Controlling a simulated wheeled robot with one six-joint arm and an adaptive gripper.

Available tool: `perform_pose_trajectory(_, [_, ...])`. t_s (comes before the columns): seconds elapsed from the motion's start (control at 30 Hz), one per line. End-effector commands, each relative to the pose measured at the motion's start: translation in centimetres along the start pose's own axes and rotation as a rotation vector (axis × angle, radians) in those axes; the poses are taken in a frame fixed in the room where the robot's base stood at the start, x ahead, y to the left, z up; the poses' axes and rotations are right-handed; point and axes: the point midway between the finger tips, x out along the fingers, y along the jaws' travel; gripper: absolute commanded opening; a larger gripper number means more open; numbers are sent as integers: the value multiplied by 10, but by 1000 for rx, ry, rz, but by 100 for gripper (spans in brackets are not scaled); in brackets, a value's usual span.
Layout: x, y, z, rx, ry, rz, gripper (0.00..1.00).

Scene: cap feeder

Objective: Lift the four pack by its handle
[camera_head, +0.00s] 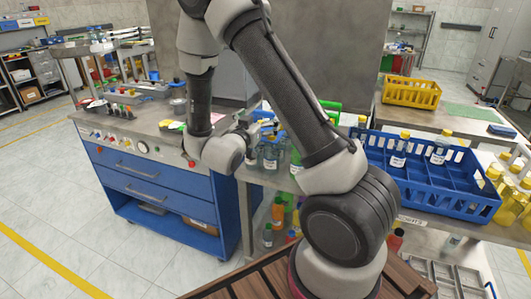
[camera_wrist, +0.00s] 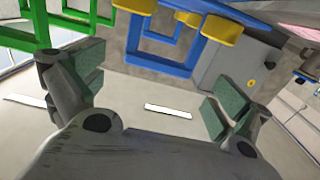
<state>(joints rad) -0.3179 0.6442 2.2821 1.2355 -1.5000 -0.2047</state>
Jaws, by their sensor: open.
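My gripper (camera_wrist: 155,90) is open and empty in the wrist view, its green-padded fingers well apart. Beyond the fingers, at the top of the wrist view, is a blue rectangular handle-like frame (camera_wrist: 133,46) with yellow round caps (camera_wrist: 220,31) beside it. A green frame (camera_wrist: 25,42) is at the upper left. I cannot tell for sure which frame belongs to the four pack. Neither frame is between the fingers. In the head view my gripper is small, near several bottles (camera_head: 271,158) on the counter. My arm hides part of that area.
A blue divided crate (camera_head: 460,207) with yellow-capped bottles (camera_head: 440,148) stands to the right on the counter. A yellow crate (camera_head: 411,93) is behind it. A blue drawer bench (camera_head: 150,180) is at the left. A pale strip (camera_wrist: 167,110) lies on the surface between the fingers.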

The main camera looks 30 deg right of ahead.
Motion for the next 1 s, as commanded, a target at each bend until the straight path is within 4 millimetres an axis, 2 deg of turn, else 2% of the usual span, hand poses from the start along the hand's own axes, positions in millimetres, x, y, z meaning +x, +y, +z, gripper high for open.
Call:
perform_pose_trajectory(0.2, [35, 2, -3, 2, 0, 2, 100])
perform_pose_trajectory(0.3, [46, 2, -3, 2, -1, 1, 100])
perform_pose_trajectory(0.57, [49, 1, -3, 2, -1, -2, 100])
perform_pose_trajectory(1.0, [49, 1, -3, 2, -1, -2, 22])
